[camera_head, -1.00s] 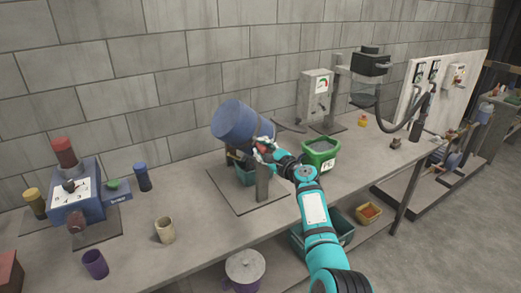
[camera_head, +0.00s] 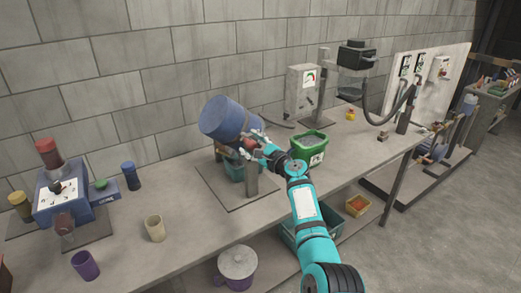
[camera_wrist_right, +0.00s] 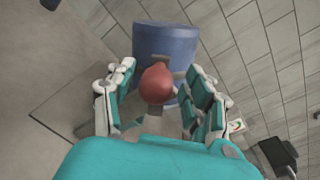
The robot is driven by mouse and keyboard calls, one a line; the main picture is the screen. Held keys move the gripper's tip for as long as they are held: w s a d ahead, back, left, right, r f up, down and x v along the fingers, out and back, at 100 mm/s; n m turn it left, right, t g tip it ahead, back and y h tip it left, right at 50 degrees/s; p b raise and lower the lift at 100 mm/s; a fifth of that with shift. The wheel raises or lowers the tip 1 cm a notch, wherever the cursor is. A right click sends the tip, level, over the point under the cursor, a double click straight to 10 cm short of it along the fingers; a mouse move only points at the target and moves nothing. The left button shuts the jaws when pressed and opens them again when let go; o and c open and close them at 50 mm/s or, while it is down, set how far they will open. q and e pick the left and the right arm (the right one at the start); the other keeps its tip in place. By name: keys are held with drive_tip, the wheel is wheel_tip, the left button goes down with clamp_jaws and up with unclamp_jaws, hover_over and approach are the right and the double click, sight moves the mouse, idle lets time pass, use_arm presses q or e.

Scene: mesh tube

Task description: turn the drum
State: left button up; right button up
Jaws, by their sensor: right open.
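The blue drum (camera_head: 227,118) is mounted, tilted, on a grey stand (camera_head: 252,181) on the bench. It also shows in the right wrist view (camera_wrist_right: 165,42), beyond a red knob (camera_wrist_right: 157,84). My right gripper (camera_head: 257,140) is at the drum's near right side. In the right wrist view its fingers (camera_wrist_right: 160,92) are open, one set on each side of the red knob. I cannot tell whether they touch it. The knob is partly hidden by the gripper in the head view. My left gripper is not in view.
A green bin (camera_head: 309,147) stands close right of my right gripper. A blue machine (camera_head: 64,196) and several cups stand at the left. A grey block wall is behind the bench.

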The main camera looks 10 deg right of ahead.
drive_tip(key=v, duration=1.2)
drive_tip(key=shift+d, duration=0.1)
